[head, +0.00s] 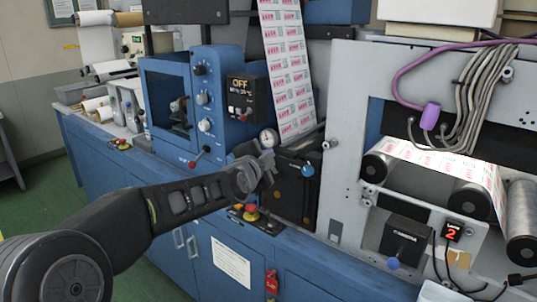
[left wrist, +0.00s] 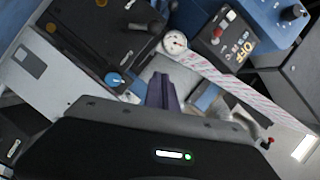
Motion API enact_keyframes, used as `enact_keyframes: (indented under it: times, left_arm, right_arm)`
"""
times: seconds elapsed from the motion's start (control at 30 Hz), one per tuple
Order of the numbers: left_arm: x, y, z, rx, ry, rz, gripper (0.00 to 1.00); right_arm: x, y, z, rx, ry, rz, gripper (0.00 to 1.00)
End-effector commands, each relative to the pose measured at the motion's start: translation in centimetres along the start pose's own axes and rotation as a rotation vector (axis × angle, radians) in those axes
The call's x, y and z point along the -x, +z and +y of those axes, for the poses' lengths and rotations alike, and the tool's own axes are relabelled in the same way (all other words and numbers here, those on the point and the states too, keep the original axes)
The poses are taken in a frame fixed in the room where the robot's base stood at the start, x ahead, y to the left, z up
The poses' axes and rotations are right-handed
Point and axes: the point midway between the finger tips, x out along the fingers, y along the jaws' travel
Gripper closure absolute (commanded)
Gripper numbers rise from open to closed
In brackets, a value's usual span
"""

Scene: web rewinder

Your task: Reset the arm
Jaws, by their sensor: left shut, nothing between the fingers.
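My left arm comes in from the lower left in the head view, reaching across the front of the blue machine. I cannot tell how far the fingertips are from the machine. My right gripper is not in view.
A blue control box (head: 190,100) with an OFF display (head: 246,98) stands left of the printed web (head: 288,70). A grey panel with rollers (head: 430,175) and hanging cables stands right. A red-and-yellow button (head: 250,212) sits below the gripper. Green floor is open at left.

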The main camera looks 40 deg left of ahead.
Motion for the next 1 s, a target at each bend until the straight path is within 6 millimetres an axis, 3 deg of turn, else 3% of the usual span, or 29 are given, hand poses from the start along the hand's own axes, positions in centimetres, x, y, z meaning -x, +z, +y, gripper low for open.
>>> enact_keyframes:
  times: [0.43,0.67,0.77,0.9,1.0]
  left_arm:
    - [0.0,0.0,0.0,0.022,0.0,0.0,1.0]
    - [0.0,0.0,0.6,0.307,-0.002,0.002,1.0]
    - [-0.8,-0.6,5.9,0.533,0.079,-0.012,1.0]
    - [-1.9,-1.6,17.3,0.781,0.259,-0.09,1.0]
    - [-1.3,-2.0,25.7,0.91,0.386,-0.174,1.0]
  right_arm:
    - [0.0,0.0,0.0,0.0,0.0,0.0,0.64]
    - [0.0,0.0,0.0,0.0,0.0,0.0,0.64]
    - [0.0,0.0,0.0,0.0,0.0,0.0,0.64]
    - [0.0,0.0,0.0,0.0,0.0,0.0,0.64]
    - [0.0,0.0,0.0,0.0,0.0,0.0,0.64]
